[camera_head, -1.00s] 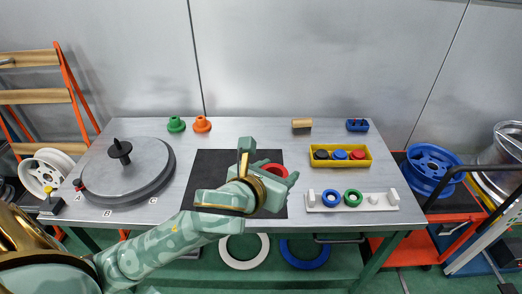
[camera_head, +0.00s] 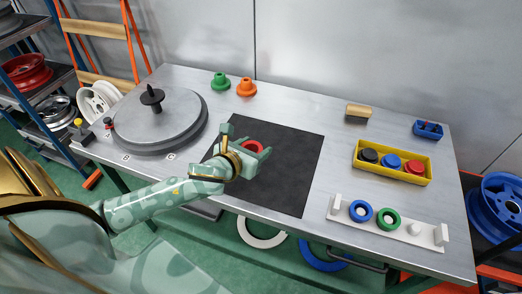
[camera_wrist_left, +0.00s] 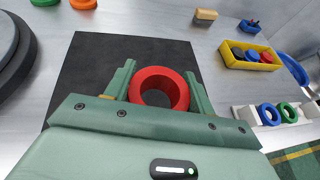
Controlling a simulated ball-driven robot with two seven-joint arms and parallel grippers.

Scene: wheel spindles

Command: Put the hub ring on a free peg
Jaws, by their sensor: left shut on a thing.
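The red hub ring (camera_head: 254,146) is held above the black mat by my left gripper (camera_head: 245,145). In the left wrist view the ring (camera_wrist_left: 158,88) sits between the two green fingers, its hole facing the camera. A white rack (camera_head: 345,222) stands at the right front of the table. A blue ring (camera_head: 360,211) and a green ring (camera_head: 388,219) are on it, and a bare white peg (camera_head: 415,229) stands to their right. In the left wrist view the rack is at the right edge, partly cut off. My right gripper is not in view.
The black mat (camera_head: 285,185) lies mid-table. A yellow bin (camera_head: 394,173) holds black, blue and red pieces behind the rack. A turntable (camera_head: 185,125) with a black spindle stands left. Green (camera_head: 220,82) and orange (camera_head: 247,88) cones, a wood block (camera_head: 358,112) and a blue holder (camera_head: 427,130) are farther back.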

